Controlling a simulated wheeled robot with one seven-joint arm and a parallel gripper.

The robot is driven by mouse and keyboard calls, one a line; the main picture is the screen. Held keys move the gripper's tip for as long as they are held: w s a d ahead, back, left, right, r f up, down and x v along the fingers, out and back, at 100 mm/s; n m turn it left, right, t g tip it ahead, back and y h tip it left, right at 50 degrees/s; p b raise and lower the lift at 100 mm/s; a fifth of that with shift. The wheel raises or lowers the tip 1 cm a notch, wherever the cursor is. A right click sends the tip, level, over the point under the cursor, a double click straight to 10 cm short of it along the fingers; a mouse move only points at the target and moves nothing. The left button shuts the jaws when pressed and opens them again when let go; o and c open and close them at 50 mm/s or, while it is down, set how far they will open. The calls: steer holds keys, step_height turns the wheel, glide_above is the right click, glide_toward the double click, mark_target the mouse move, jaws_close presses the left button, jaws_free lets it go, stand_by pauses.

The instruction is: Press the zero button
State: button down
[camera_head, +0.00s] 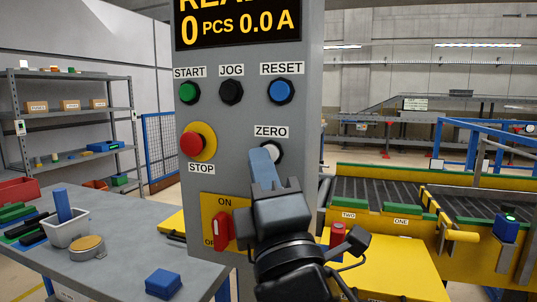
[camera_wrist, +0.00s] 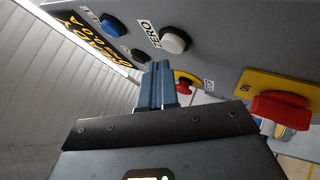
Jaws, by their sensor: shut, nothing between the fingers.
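The zero button (camera_head: 272,151) is a white round button in a black ring under the ZERO label on the grey control panel (camera_head: 300,60). In the head view my gripper (camera_head: 264,155) is shut and empty, and its blue fingertips cover the button's left part. In the wrist view the white button (camera_wrist: 174,41) shows whole, ahead of the shut fingers (camera_wrist: 158,66) and slightly to their right. A gap seems to remain between fingertips and button there; the exact distance is hard to tell.
The panel also bears a green START button (camera_head: 189,91), a black JOG button (camera_head: 231,91), a blue RESET button (camera_head: 281,91), a red STOP button (camera_head: 192,144) and a red ON/OFF switch (camera_head: 222,230). A grey table (camera_head: 120,270) stands left, a conveyor (camera_head: 390,195) right.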

steer(key=shift+s, duration=0.1)
steer(key=s, duration=0.1)
steer(key=s+a, duration=0.1)
steer(key=s, duration=0.2)
steer(key=shift+s+a, duration=0.3)
steer(key=shift+a, duration=0.05)
stand_by(0.3)
stand_by(0.4)
steer(key=s+d+f+m+g+h, duration=0.15)
steer(key=s+d+f+m, duration=0.25)
steer(key=f, duration=0.4)
steer(key=s+d+f+m+g, duration=0.2)
steer(key=s+d+f+m, duration=0.15)
steer(key=f, duration=0.45)
steer(key=s+d+f+m+g+h, duration=0.1)
steer(key=s+d+f+m, duration=0.35)
steer(key=f, duration=0.45)
steer(key=s+d+f+m+g+h, duration=0.1)
steer(key=s+d+m, duration=0.4)
steer(key=s, duration=0.6)
steer(key=s+d+f+m+g+h, duration=0.2)
steer(key=s+d+f+m, duration=0.3)
steer(key=s, duration=0.7)
steer(key=shift+d+g, duration=0.55)
steer(key=shift+g, duration=0.1)
